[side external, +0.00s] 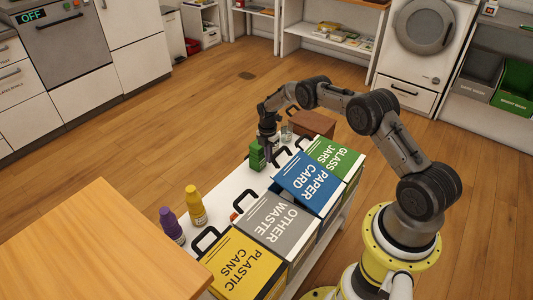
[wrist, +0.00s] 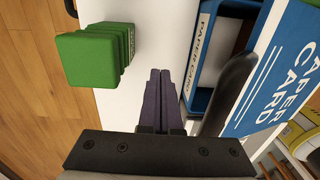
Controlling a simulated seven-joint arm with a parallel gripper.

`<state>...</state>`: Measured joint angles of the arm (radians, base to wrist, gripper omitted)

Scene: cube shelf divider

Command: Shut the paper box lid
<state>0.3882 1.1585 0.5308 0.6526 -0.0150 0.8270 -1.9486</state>
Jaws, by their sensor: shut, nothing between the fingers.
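The paper box's blue lid (side external: 308,182), lettered "PAPER CARD", sits tilted above its box in the side view. It also shows in the wrist view (wrist: 285,70) on the right, with its black handle (wrist: 232,88) at its edge. The blue paper box (wrist: 190,68) is visible beneath, with an opening between its rim and the lid. My gripper (side external: 270,158) is at the lid's handle side, above the white surface. In the wrist view its dark fingers (wrist: 160,75) are together and empty, left of the box and handle. Whether they touch the box is unclear.
A green ribbed block (wrist: 95,55) stands close left of my fingers. The grey other-waste lid (side external: 272,225) and green glass-jars lid (side external: 335,156) flank the paper lid. The yellow plastic-cans lid (side external: 243,265), a yellow bottle (side external: 196,206) and a purple bottle (side external: 171,227) are nearer.

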